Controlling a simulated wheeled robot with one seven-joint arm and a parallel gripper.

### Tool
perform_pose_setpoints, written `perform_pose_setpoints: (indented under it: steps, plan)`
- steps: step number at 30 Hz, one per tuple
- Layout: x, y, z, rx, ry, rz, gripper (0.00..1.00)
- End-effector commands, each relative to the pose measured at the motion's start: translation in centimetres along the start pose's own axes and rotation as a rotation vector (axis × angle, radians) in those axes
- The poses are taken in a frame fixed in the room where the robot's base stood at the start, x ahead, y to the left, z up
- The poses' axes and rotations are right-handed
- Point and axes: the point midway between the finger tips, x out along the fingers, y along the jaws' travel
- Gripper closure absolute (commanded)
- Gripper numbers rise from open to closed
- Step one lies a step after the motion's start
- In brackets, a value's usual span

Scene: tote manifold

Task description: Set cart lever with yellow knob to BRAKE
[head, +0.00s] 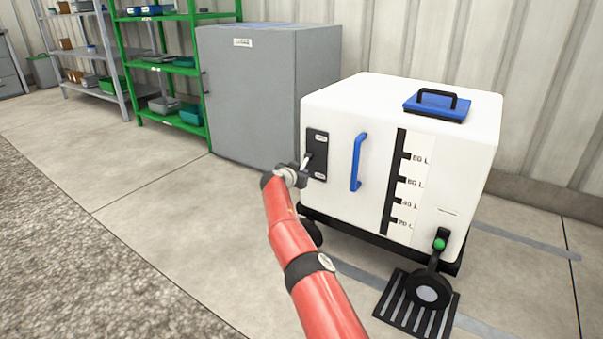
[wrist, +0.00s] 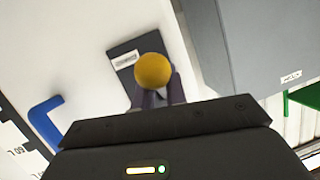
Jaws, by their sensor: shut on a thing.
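The white cart (head: 345,110) stands right of centre in the head view. A dark lever plate (head: 317,143) with a small label near its top and another near its bottom is on the left of its front face; I cannot read them. The yellow knob (wrist: 154,70) shows in the wrist view in front of the plate (wrist: 122,62). My gripper (wrist: 158,97) is shut on the lever at the knob, its fingers just below the knob's visible top. In the head view my gripper (head: 303,169) is at the plate, and the knob is hidden. The lever's shaft is mostly hidden.
A blue handle (head: 357,162) is right of the plate on the cart. A green-tipped pedal (head: 440,243) and a caster stand at the front right. A grey cabinet (head: 250,90) and green shelves (head: 125,60) stand behind. Floor at the left is clear.

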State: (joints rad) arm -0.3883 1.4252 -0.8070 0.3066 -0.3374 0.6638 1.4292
Motion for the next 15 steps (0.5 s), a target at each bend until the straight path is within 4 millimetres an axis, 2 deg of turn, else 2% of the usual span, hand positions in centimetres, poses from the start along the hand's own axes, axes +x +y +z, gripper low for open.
perform_pose_setpoints:
  steps: [5,6,10,15]
  plan:
    - [0.08,0.00,-0.06,-0.002,0.002,-0.004,1.00]
    - [0.08,0.00,-0.07,-0.002,0.002,-0.004,0.84]
    - [0.08,0.01,-0.07,-0.001,0.002,-0.003,0.67]
    - [0.05,0.02,-0.07,-0.001,0.001,-0.002,0.65]
